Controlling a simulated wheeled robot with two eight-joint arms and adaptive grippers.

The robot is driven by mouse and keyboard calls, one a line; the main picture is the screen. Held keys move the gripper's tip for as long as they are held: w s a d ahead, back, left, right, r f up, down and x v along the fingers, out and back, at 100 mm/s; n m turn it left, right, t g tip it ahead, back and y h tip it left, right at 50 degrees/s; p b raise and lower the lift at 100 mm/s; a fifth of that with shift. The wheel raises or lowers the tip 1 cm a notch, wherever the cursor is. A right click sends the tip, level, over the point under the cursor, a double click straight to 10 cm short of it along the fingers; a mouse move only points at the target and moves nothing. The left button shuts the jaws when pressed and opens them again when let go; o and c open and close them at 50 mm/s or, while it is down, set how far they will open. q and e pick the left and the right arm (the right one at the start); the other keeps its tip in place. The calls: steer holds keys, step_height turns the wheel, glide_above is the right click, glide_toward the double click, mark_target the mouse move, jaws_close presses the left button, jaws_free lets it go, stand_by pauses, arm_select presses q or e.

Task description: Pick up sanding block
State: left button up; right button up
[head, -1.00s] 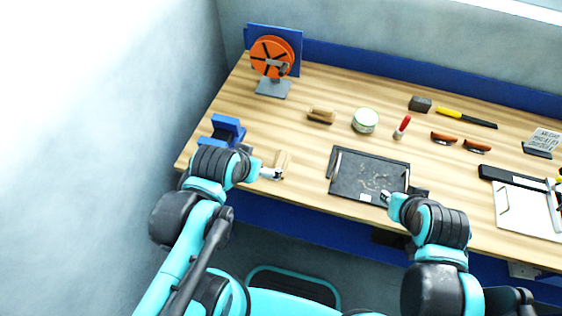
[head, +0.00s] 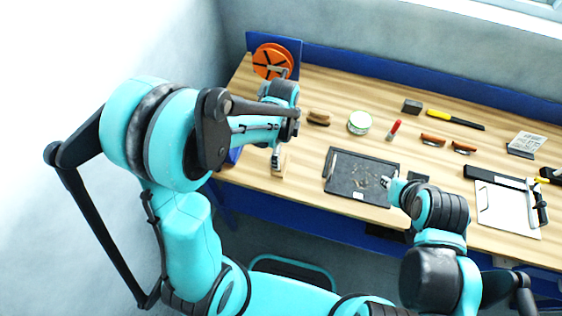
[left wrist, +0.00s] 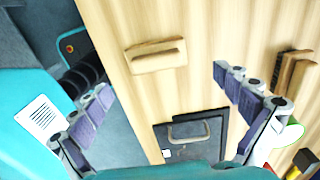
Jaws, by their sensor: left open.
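The pale wooden block with a raised grip, which I take as the sanding block (head: 280,171), lies near the front left of the bench. It shows whole in the left wrist view (left wrist: 150,62), lying flat with nothing touching it. My left gripper (head: 276,158) is above it in the head view and partly covers it. In the left wrist view my left gripper (left wrist: 162,85) is open and empty, its fingers spread wide, with the block beyond the fingertips. My right gripper (head: 386,183) is at the right edge of the dark tray; its finger gap is too small to tell.
The dark tray (head: 345,172) lies right of the block. A brush (head: 319,117), a white-green tin (head: 359,122), a red marker (head: 394,129) and a dark block (head: 412,106) are farther back. An orange reel (head: 270,61) stands at back left. Bench front edge is near the block.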

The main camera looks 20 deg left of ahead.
mark_target(281, 160)
arm_select(q)
steer(key=f, duration=0.2)
steer(key=f+b, duration=0.1)
steer(key=f, duration=0.4)
steer(key=shift+s+a+b, duration=0.1)
steer(key=shift+s+b, duration=0.15)
steer(key=shift+b, duration=0.15)
steer(key=shift+r, duration=0.1)
steer(key=c, duration=1.3)
steer(key=shift+r, duration=0.15)
steer(key=shift+r, duration=0.3)
steer(key=r, duration=0.1)
steer(key=r+p, duration=0.1)
steer(key=r, duration=0.2)
steer(key=shift+s+d+p, duration=0.1)
steer(key=shift+d+p, duration=0.2)
steer(key=s+d+r+p, duration=0.1)
steer(key=s+d+r, duration=0.1)
steer(key=d+r, duration=0.4)
steer(key=d, duration=0.4)
steer(key=shift+s+d+p, duration=0.35)
steer(key=shift+s+d, duration=0.05)
